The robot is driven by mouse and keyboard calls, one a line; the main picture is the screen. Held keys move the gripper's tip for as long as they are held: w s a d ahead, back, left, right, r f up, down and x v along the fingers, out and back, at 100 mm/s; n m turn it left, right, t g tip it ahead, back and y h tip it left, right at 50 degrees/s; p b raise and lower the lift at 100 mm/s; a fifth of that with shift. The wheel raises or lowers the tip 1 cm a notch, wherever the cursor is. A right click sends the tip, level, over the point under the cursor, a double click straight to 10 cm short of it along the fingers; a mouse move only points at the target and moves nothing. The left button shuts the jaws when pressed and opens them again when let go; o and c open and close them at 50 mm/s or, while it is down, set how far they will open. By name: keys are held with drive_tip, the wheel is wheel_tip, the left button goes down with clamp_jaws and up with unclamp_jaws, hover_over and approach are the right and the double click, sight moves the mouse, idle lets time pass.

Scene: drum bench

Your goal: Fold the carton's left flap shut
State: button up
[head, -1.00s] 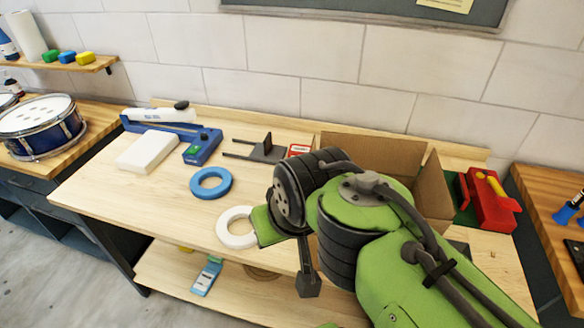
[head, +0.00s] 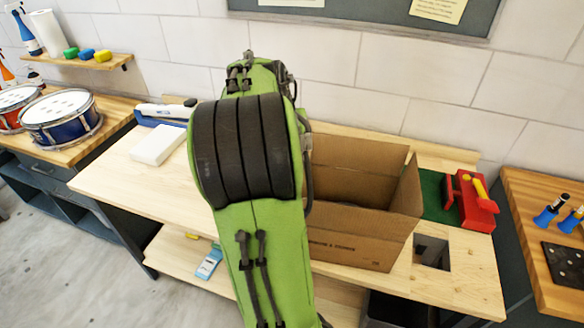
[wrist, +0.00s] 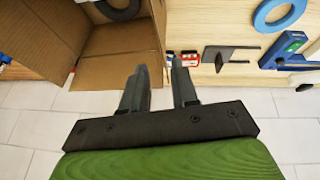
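The open-topped brown carton (head: 350,235) stands on the bench right of my raised arm in the head view. Its right flap (head: 408,185) stands up; its left side is hidden behind my arm. In the wrist view the carton (wrist: 40,40) fills the upper left, and a narrow brown panel (wrist: 158,22), perhaps the left flap, stands along its edge near my fingers. My gripper (wrist: 160,72) is open, with a gap between the fingers and nothing seen in it. Its tips appear close to that carton edge; contact cannot be told. The head view does not show the gripper.
A dark ring (wrist: 118,9) lies inside the carton. Beside it are a small red box (wrist: 189,58), a black bracket (wrist: 228,55) and a blue ring (wrist: 281,10). A red tool (head: 472,200) stands right of the carton. The wall is close behind the bench.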

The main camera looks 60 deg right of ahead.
drive_tip(key=x, duration=1.3)
drive_tip(key=shift+f+b, duration=0.2)
drive_tip(key=shift+b, duration=0.1)
clamp_jaws()
idle(0.5)
